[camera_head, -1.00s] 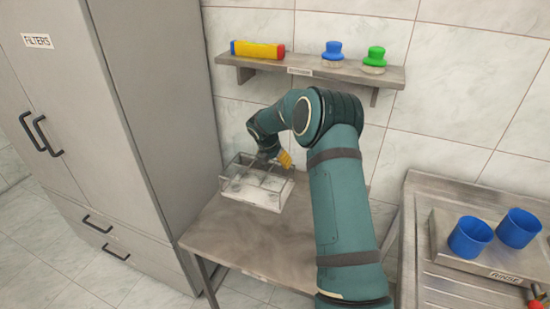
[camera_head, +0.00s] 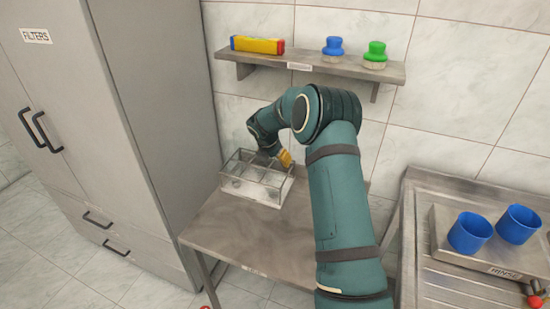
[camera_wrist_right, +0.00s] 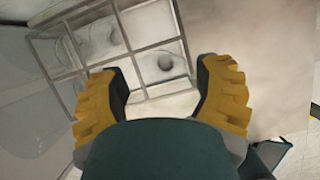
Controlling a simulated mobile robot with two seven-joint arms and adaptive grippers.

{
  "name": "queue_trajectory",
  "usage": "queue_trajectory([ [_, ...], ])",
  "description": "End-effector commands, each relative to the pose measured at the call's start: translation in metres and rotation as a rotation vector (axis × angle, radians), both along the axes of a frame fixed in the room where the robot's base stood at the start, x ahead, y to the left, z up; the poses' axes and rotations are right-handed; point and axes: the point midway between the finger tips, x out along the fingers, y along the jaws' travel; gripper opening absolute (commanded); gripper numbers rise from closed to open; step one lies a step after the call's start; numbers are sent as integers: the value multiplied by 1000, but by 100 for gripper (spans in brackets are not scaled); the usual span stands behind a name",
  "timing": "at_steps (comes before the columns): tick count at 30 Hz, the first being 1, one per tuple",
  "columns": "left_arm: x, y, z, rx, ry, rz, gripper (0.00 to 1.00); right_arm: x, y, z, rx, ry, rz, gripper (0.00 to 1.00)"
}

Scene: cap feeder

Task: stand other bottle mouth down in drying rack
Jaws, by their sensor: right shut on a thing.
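The drying rack (camera_head: 252,191) is a clear-walled box with metal dividers on the steel table. My right gripper (camera_head: 285,158) is low over its right back part, pointing down. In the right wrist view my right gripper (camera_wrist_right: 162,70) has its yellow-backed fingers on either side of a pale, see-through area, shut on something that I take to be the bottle. Its outline is hard to make out. The rack's compartments (camera_wrist_right: 150,48) lie beyond the fingers, with rounded grey shapes inside. I cannot tell whether the bottle touches the rack floor. My left gripper is out of view.
The steel table (camera_head: 240,235) is bare in front of the rack. A grey cabinet (camera_head: 150,130) stands close on the left. A wall shelf (camera_head: 340,68) above holds coloured items. On the right, a tray (camera_head: 450,248) holds two blue cups (camera_head: 469,232).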

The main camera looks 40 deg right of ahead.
Motion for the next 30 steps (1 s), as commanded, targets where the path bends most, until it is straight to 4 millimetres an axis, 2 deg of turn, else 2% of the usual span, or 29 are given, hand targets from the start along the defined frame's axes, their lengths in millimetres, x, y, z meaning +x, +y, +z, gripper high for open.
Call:
queue_trajectory([
  [2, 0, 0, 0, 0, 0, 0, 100, 0, 0, 0, 0, 0, 0, 43],
  [3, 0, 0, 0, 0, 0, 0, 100, 0, 0, 0, 0, 0, 0, 80],
  [5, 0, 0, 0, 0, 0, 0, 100, 0, 0, 0, 0, 0, 0, 100],
  [13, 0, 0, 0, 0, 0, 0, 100, 0, 0, 0, 0, 0, 0, 100],
  [17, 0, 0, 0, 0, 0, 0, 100, 0, 3, 7, 0, -1, 0, 100],
  [20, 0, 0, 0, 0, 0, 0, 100, -2, 8, 20, 0, -3, 0, 100],
  [30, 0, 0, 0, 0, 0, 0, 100, -11, 33, 82, -1, -4, 0, 100],
])
